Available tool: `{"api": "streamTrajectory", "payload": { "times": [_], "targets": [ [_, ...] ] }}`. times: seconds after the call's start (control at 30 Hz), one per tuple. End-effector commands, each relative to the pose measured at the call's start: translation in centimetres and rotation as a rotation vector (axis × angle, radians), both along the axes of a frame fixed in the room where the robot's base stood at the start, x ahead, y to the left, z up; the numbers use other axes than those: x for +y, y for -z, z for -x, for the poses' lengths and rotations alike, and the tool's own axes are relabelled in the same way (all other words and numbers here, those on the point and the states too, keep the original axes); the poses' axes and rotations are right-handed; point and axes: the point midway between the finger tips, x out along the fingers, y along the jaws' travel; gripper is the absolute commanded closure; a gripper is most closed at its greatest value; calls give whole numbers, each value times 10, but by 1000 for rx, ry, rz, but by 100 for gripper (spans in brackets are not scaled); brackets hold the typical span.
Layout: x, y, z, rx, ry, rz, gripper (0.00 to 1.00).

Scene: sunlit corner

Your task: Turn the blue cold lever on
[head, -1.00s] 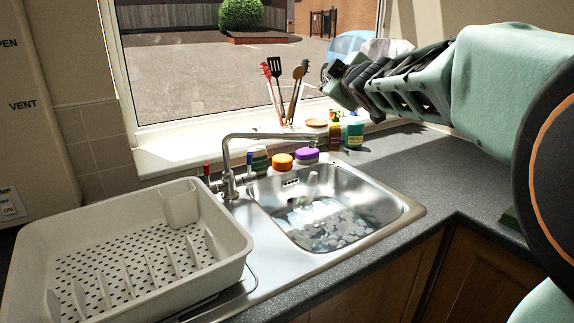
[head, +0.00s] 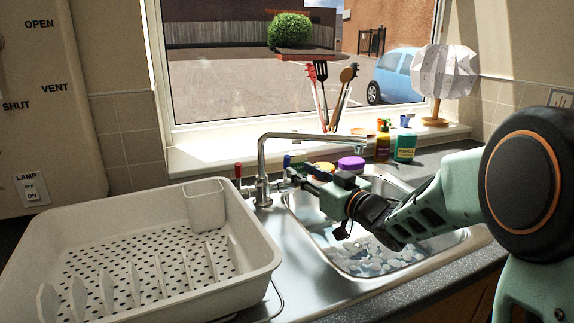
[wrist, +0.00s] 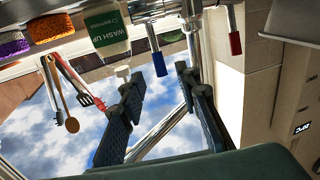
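The chrome tap (head: 262,168) stands behind the sink, with a red lever (head: 238,170) on its left and the blue cold lever (head: 287,161) on its right. In the wrist view, which is roughly upside down, the blue lever (wrist: 159,64) lies between and just beyond my gripper's fingertips (wrist: 158,82). The red lever (wrist: 235,42) is to the right, outside the fingers. My gripper (head: 288,178) reaches from the right over the sink to the tap. Its fingers are apart with nothing held. Contact with the blue lever cannot be told.
The sink (head: 385,272) holds shallow water below my arm. A dish rack (head: 262,262) stands left of the tap. The spout extends right above my gripper.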

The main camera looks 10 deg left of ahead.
Motion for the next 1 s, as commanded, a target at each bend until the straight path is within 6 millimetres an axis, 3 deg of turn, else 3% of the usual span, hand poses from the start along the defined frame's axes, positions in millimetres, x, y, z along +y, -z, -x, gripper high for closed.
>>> {"api": "streamTrajectory", "payload": {
  "times": [0.1, 0.33, 0.83, 1.0],
  "targets": [
    [20, 2, -17, 1, -2, -1, 70],
    [46, 1, -41, -1, 0, 1, 70],
    [57, 0, -51, 0, 2, 1, 70],
    [57, 0, -51, -1, 2, 2, 89]
  ]
}}
